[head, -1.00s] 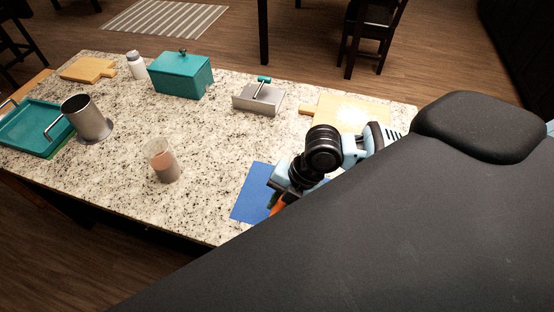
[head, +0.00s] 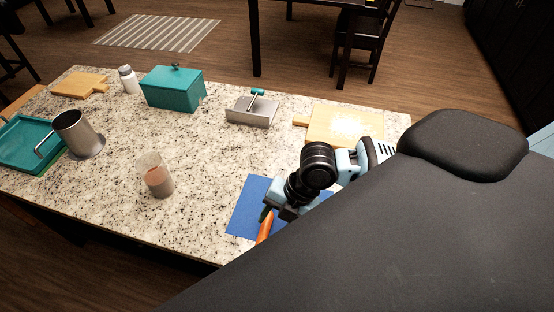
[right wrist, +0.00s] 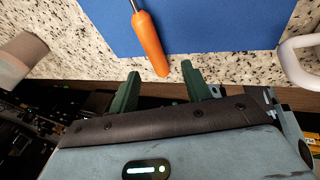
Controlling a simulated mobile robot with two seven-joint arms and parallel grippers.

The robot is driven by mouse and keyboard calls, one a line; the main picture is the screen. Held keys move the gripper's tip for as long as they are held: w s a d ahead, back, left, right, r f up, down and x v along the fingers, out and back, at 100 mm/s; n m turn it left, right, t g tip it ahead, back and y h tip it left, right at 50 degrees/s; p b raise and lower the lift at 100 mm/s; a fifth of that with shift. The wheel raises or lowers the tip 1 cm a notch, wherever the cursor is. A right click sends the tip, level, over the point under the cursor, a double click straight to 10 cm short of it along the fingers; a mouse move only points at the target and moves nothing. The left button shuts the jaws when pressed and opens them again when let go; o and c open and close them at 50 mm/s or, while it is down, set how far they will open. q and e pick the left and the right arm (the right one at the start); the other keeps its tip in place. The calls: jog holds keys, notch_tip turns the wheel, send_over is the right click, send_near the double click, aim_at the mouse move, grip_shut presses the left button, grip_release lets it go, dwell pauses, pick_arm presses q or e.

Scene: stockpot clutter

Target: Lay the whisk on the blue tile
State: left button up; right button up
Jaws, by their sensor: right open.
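The whisk shows as an orange handle (right wrist: 149,42) with a short metal stem in the right wrist view; its wire end is out of frame. The handle lies over the blue tile (right wrist: 215,22), its end reaching past the tile's edge. In the head view the handle (head: 265,226) shows at the tile's (head: 243,210) near side, and my right arm hides the rest. My left gripper is out of view.
Counter between cup and tile is clear.

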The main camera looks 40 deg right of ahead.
jog(key=v, duration=0.8)
jog(key=shift+s+f, duration=0.1)
jog(key=shift+f, duration=0.05)
dwell(0.8)
